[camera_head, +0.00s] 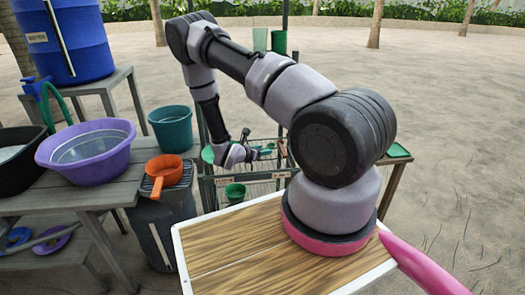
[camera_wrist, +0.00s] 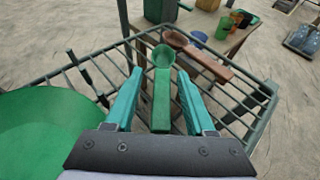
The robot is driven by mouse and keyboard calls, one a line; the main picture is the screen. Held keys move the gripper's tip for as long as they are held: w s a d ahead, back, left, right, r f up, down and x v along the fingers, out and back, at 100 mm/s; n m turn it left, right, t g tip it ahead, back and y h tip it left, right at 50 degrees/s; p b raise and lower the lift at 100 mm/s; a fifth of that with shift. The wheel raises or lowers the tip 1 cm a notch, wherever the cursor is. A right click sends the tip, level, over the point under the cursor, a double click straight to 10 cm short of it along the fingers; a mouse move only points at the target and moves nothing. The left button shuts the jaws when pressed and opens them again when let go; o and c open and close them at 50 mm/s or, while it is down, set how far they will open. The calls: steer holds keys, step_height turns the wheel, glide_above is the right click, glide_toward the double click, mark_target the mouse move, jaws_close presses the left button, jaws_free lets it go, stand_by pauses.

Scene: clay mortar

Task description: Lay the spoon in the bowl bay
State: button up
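A green spoon (camera_wrist: 162,95) with a round bowl end lies lengthwise between the teal fingers of my gripper (camera_wrist: 160,72) in the wrist view. Gaps show on both sides of its handle, so the gripper is open around or above it; the depth is unclear. In the head view my gripper (camera_head: 266,150) is over the wire rack (camera_head: 262,184), where the spoon is too small to make out clearly. The rack's bars (camera_wrist: 95,72) also show in the wrist view. Small labels sit on the rack's front, but I cannot read which bay is the bowl bay.
A large green round vessel (camera_wrist: 40,135) is at the wrist view's left. A brown spoon (camera_wrist: 205,62) lies beyond the green one. A small green bowl (camera_head: 235,191) is low at the rack.

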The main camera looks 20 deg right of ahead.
steer(key=shift+r, duration=0.2)
steer(key=v, duration=1.2)
steer(key=s+d+r+m+g+y, duration=0.2)
steer(key=s+r+m+g, duration=0.15)
steer(key=r+m, duration=0.65)
steer(key=s+d+r+m+g+y, duration=0.25)
steer(key=s+r+m, duration=0.3)
steer(key=r, duration=0.85)
steer(key=s+a+r+m+t+y, duration=0.3)
steer(key=s+r+m, duration=0.3)
steer(key=r, duration=0.4)
steer(key=s+a+r+m+t+y, duration=0.3)
steer(key=s+a+r+m+y, duration=0.3)
steer(key=r, duration=0.5)
steer(key=shift+s+r+t, duration=0.2)
steer(key=shift+s+t, duration=0.2)
steer(key=shift+s, duration=0.25)
steer(key=shift+m, duration=0.25)
